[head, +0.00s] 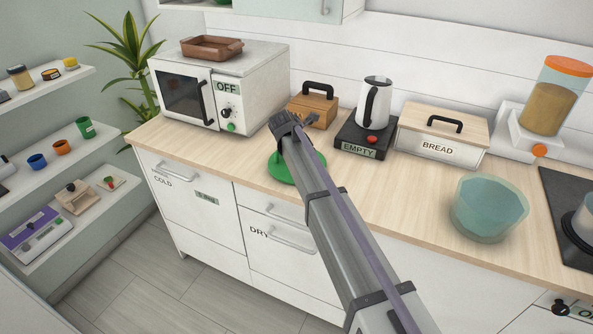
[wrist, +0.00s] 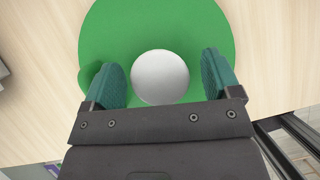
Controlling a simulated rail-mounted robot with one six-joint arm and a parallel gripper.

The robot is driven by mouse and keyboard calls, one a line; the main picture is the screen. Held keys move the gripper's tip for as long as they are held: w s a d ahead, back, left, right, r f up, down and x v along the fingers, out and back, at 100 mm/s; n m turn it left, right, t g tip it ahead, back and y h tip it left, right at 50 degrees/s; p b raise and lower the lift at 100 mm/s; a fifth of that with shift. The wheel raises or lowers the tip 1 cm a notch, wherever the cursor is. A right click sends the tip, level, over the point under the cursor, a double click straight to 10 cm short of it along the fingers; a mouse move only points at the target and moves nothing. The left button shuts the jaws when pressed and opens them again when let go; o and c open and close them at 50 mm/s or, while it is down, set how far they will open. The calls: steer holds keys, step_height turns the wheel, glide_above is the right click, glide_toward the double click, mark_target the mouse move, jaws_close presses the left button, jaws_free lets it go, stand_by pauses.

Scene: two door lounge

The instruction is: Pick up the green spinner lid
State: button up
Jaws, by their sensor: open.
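The green spinner lid (head: 279,168) lies on the wooden counter in front of the wooden box, partly hidden behind my arm in the head view. In the wrist view the lid (wrist: 157,30) is a green disc with a round pale knob (wrist: 160,77) at its middle. My gripper (wrist: 163,78) is open above the lid. Its two teal-padded fingers stand on either side of the knob, with a gap on each side. In the head view the end of my arm hides the knob and the fingertips.
A white microwave (head: 219,90) stands left of the lid. A wooden box (head: 312,112), a kettle (head: 375,103) on its base and a bread box (head: 440,138) line the back. A translucent teal bowl (head: 489,208) stands to the right. The counter (head: 402,195) between lid and bowl is clear.

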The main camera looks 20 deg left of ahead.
steer(key=shift+r, duration=0.15)
steer(key=c, duration=1.4)
